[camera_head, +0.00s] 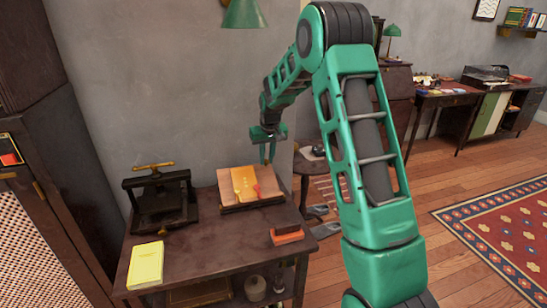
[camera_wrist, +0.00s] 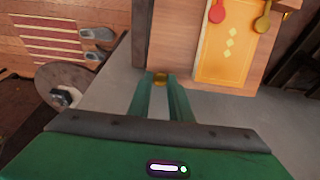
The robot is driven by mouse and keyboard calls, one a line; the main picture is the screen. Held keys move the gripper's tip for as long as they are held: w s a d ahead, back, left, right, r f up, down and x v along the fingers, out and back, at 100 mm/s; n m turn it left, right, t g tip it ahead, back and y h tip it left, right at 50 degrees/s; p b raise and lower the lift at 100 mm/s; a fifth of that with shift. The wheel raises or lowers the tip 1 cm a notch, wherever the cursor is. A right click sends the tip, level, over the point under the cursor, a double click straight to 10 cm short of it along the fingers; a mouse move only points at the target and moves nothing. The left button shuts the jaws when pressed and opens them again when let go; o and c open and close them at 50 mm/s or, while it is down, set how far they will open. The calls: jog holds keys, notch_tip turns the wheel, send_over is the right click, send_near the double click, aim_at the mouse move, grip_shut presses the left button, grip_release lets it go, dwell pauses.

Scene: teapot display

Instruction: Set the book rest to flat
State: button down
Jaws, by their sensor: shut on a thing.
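The book rest (camera_head: 226,187) is a wooden board on a dark base at the back right of the dark table. Its board looks tilted up toward the wall in the head view. An orange panel or book with pale diamonds (camera_head: 244,181) lies on the board, and a red and a gold piece lie over it. The wrist view also shows the board (camera_wrist: 178,48). In the head view my gripper (camera_head: 267,158) is just above the board.
A dark press with a brass handle (camera_head: 160,197) stands left of the rest. A yellow book (camera_head: 146,265) lies at the table's front left, and an orange-red block (camera_head: 287,236) lies at the right edge. The table (camera_head: 205,245) is clear between them. A green lamp (camera_head: 243,12) hangs above.

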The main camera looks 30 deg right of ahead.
jog(key=shift+w+d+f, duration=0.15)
jog(key=shift+w+f, duration=0.6)
jog(key=shift+f, duration=0.05)
jog(key=shift+w+d+f, duration=0.1)
jog(key=shift+w+f, duration=0.65)
jog(key=shift+x, duration=1.2)
jog(key=shift+w, duration=0.25)
jog(key=shift+f, duration=0.15)
jog(key=shift+s+f, duration=0.1)
jog(key=shift+s+f, duration=0.15)
jog(key=c, duration=1.6)
grip_release()
jog(key=shift+s+f, duration=0.1)
jog(key=shift+s, duration=0.05)
jog(key=v, duration=0.6)
jog(key=w+v, duration=0.1)
jog(key=v, duration=0.3)
jog(key=shift+d, duration=0.1)
jog(key=shift+v, duration=0.8)
